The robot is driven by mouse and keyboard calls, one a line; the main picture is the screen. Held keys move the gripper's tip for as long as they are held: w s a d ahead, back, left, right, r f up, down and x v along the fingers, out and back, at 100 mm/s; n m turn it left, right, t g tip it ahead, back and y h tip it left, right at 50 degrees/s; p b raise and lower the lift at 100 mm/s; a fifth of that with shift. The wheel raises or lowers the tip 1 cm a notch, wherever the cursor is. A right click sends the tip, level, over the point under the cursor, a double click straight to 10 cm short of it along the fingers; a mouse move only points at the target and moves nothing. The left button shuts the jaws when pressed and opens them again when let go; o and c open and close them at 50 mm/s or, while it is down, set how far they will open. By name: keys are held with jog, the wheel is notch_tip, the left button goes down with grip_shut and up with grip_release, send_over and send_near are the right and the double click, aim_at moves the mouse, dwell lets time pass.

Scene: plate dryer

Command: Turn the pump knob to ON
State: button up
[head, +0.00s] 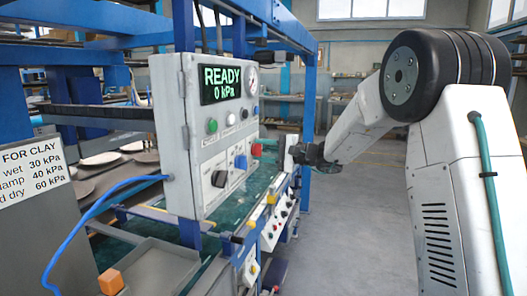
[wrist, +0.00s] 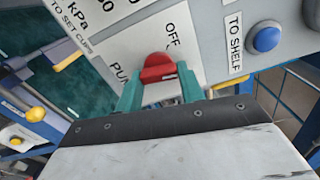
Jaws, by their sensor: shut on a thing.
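The red pump knob (wrist: 158,66) is on the pale control panel in the wrist view, beside a label reading OFF (wrist: 173,41). The word PUMP is partly cut off by my finger, and no ON label can be read. My gripper (wrist: 161,84) has its two teal fingers shut on the knob, one on each side. In the head view the red knob (head: 257,150) shows at the right side of the grey control box (head: 181,150), with my gripper (head: 267,147) reaching it from the right. The box's display (head: 220,85) reads READY, 0 kPa.
A blue button (wrist: 265,38) labelled TO SHELF is close to the right of the knob in the wrist view. A black dial (head: 219,178) and a blue control (head: 241,161) are on the box. Blue frame posts (head: 309,135) stand behind. Floor at right (head: 350,230) is clear.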

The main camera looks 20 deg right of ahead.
jog(key=m, duration=0.7)
jog(key=shift+s+f, duration=0.1)
jog(key=shift+f, duration=0.15)
dwell(0.3)
jog(key=o, duration=1)
jog(key=shift+r, duration=0.1)
jog(key=v, duration=0.7)
jog(key=shift+s+d, duration=0.25)
jog(key=shift+d, duration=0.05)
